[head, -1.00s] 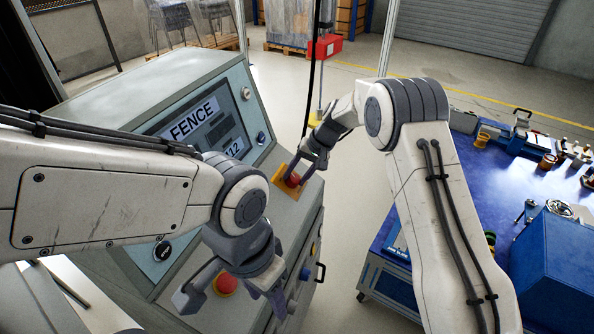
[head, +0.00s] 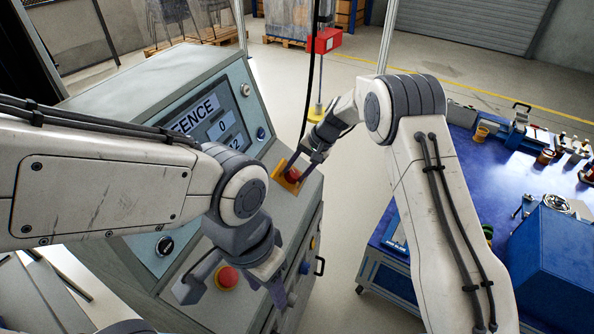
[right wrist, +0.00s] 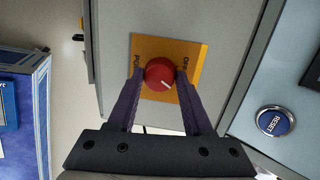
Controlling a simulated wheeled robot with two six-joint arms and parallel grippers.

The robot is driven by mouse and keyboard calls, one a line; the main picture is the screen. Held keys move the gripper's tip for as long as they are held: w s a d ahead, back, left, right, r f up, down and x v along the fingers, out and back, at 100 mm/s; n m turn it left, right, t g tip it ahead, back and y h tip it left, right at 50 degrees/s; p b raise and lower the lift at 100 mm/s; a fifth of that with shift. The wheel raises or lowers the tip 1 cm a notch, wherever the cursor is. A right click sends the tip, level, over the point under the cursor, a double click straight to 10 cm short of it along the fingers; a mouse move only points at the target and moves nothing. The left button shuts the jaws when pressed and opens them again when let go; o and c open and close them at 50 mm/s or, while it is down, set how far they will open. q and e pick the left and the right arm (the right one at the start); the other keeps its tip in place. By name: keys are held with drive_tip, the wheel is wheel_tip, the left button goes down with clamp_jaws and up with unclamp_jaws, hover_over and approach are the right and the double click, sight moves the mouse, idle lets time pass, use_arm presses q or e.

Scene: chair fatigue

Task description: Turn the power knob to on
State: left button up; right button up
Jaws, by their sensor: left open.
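The red power knob (head: 293,175) sits on a yellow-orange plate (head: 280,181) at the console's right side. In the right wrist view, the round knob (right wrist: 160,73) has a short white line pointing to the lower right. The lettering on the plate (right wrist: 190,80) is partly covered by my fingers. My right gripper (right wrist: 161,76) has one finger on each side of the knob, close against it. My left gripper (head: 232,294) is open over the lower console, and a red push button shows between its fingers; I cannot tell whether they touch.
The grey console (head: 150,85) has a screen (head: 212,118) reading FENCE. The red push button (head: 227,277) is low on the console. A blue RESET button (right wrist: 273,121) lies to the right of the knob. A blue workbench (head: 470,190) with tools stands right; floor between is clear.

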drive_tip(key=o, duration=0.3)
drive_tip(key=shift+o, duration=0.2)
drive_tip(key=shift+r, duration=0.1)
drive_tip(key=b+v, duration=0.1)
drive_tip(key=v, duration=0.9)
drive_tip(key=shift+d, duration=0.15)
drive_tip(key=shift+s+r, duration=0.1)
